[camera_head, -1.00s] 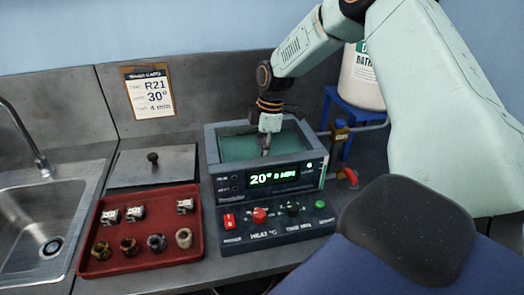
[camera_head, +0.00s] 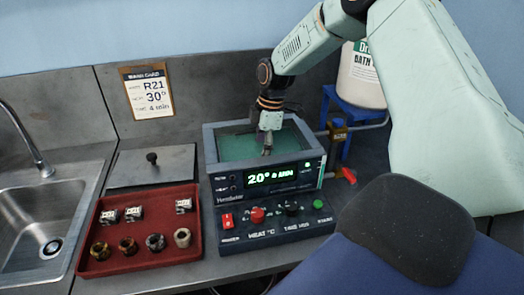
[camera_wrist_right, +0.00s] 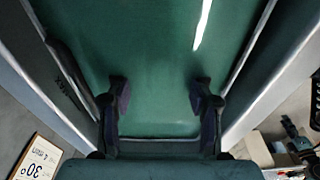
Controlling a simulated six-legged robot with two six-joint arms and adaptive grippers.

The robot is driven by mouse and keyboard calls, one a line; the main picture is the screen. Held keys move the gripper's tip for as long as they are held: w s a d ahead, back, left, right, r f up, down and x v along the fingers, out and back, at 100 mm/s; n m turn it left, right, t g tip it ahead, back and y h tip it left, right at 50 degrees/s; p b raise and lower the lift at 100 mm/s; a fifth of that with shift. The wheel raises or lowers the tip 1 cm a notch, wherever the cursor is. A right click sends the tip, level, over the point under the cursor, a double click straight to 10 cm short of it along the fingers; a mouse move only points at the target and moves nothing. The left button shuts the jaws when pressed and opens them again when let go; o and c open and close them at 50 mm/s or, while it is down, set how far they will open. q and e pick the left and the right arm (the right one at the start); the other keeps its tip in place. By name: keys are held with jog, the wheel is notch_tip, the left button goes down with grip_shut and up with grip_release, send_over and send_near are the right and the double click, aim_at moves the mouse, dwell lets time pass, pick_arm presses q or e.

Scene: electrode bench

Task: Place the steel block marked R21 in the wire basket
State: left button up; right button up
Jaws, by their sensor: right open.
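Three small steel blocks with white labels sit in the back row of the red tray (camera_head: 128,258): a left one (camera_head: 108,215), a middle one (camera_head: 134,213) and a right one (camera_head: 184,206). Their labels are too small to read surely, so I cannot tell which is R21. My right gripper (camera_head: 266,150) points down over the green liquid of the bath (camera_head: 232,147). In the right wrist view my right gripper (camera_wrist_right: 160,94) has its fingers apart, with nothing between them. I cannot make out the wire basket. My left gripper is out of view.
Several ring-shaped pieces (camera_head: 155,242) stand in the tray's front row. A flat lid with a black knob (camera_head: 152,158) lies behind the tray. The sink (camera_head: 45,225) is at the left. The control panel (camera_head: 275,229) fronts the bath; a red-handled valve (camera_head: 347,176) is to its right.

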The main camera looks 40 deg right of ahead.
notch_tip(320, 180, up, 12)
jog(key=d, duration=0.1)
jog(key=shift+s+d+f, duration=0.15)
jog(key=shift+s+f, duration=0.1)
